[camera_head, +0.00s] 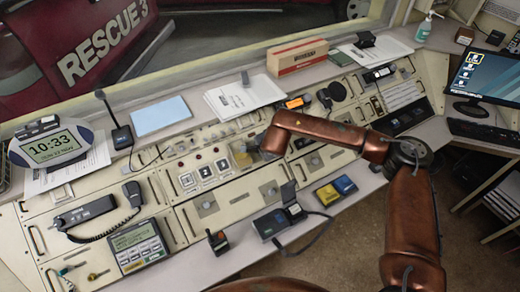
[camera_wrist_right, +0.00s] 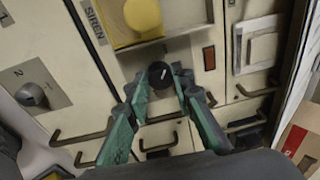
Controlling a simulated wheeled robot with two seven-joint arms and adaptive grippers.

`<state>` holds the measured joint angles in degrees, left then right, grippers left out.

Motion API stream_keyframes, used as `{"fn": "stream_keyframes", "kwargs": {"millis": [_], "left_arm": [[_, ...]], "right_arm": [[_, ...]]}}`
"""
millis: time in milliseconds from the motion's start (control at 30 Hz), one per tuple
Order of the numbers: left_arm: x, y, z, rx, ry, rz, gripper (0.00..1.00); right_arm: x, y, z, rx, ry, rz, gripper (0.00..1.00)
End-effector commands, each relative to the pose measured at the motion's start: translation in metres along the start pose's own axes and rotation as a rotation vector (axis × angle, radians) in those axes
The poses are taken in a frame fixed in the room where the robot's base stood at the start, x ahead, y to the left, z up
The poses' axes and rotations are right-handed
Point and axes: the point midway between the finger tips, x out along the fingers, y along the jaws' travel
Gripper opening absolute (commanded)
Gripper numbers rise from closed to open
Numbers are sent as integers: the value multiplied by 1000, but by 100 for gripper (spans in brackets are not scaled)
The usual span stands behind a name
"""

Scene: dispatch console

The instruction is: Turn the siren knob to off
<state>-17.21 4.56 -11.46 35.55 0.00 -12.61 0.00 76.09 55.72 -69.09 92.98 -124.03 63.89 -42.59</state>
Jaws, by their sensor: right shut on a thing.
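The siren knob (camera_wrist_right: 160,74) is small, round and black with a short white mark on its face. It sits on the cream panel below a yellow part (camera_wrist_right: 140,22) and beside the SIREN label (camera_wrist_right: 94,22). My right gripper (camera_wrist_right: 160,84) has its green fingers on both sides of the knob and is shut on it. In the head view my right arm comes in from the right, and its gripper (camera_head: 256,152) reaches the middle of the console; the knob cannot be made out there. My left gripper is not in view.
A numbered rotary switch (camera_wrist_right: 32,95) and several dark bar handles lie around the knob. A monitor (camera_head: 487,76) stands at right.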

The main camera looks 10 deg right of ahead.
Motion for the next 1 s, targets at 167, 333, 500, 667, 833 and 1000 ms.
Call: {"fn": "stream_keyframes", "kwargs": {"millis": [167, 333, 500, 667, 833, 1000], "left_arm": [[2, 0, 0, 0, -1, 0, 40], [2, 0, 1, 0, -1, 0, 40], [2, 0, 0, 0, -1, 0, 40], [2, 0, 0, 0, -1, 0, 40], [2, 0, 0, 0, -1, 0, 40], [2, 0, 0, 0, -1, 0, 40]], "right_arm": [[1, 1, 1, -50, -5, -6, 0], [1, 1, 1, -69, -6, -8, 0], [1, 1, 1, -72, -6, -9, 0], [1, 1, 1, -71, -6, -8, 0], [1, 1, 1, -71, -6, -8, 31], [0, 1, 0, -70, -5, -8, 40]]}}
